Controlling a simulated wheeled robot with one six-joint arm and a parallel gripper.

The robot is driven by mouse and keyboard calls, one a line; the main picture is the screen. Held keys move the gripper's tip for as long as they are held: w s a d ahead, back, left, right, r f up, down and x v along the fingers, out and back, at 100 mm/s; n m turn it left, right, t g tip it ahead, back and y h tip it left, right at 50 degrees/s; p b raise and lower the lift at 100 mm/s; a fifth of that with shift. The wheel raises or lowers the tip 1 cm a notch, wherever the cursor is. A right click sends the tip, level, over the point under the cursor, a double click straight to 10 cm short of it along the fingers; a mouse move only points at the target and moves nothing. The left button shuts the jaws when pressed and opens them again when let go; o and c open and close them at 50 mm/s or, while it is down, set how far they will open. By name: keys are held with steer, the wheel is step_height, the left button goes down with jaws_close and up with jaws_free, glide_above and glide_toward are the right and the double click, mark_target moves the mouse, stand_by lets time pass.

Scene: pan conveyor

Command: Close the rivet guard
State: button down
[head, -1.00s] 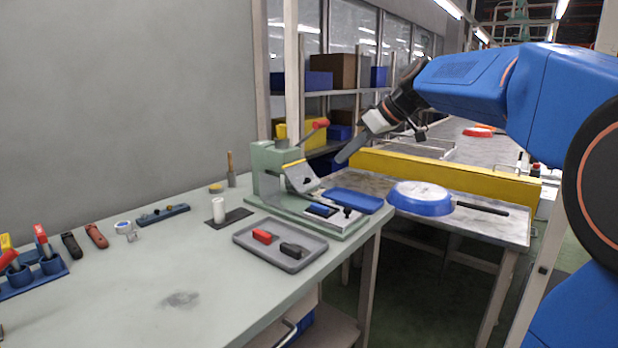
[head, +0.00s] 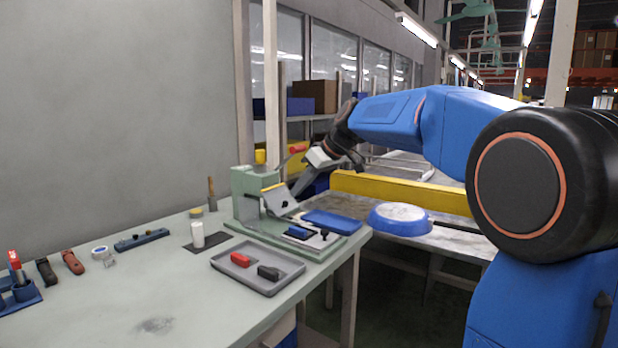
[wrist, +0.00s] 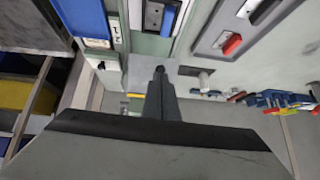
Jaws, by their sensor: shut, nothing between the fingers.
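The green rivet press (head: 245,207) stands at the back right of the bench. Its rivet guard (head: 279,200), a tilted grey plate with a yellow upper edge, sits on the press's right side. It appears raised at a slant above the press base. My gripper (head: 297,189) is shut and empty. It points down and left, its tip just right of the guard in the head view; I cannot tell whether they touch. In the wrist view the shut fingers (wrist: 162,98) show from behind, and I cannot make out the guard clearly there.
A blue tray (head: 332,220) and a fixture with a blue block (head: 299,233) lie right of the guard. A grey tray (head: 232,268) holds a red and a black piece. A white cylinder (head: 198,235) stands left. A blue pan (head: 400,220) lies beyond the bench.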

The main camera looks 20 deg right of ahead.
mark_target(287, 211)
steer(key=shift+x, duration=1.8)
steer(key=shift+f, duration=0.15)
steer(key=shift+w+a+f+t+y, duration=0.1)
steer(key=shift+w+f+t+y, duration=0.1)
steer(key=shift+f+t+y, duration=0.85)
steer(key=shift+w+a+f+t, duration=0.15)
steer(key=shift+w+a+f, duration=0.1)
steer(key=shift+f, duration=0.35)
steer(key=shift+w+a+f+t, duration=0.15)
steer(key=shift+w+f, duration=0.15)
steer(key=shift+f, duration=0.35)
steer(key=shift+w+a+f, duration=0.4)
steer(key=shift+w+f, duration=0.15)
steer(key=shift+f, duration=0.2)
steer(key=shift+r, duration=0.1)
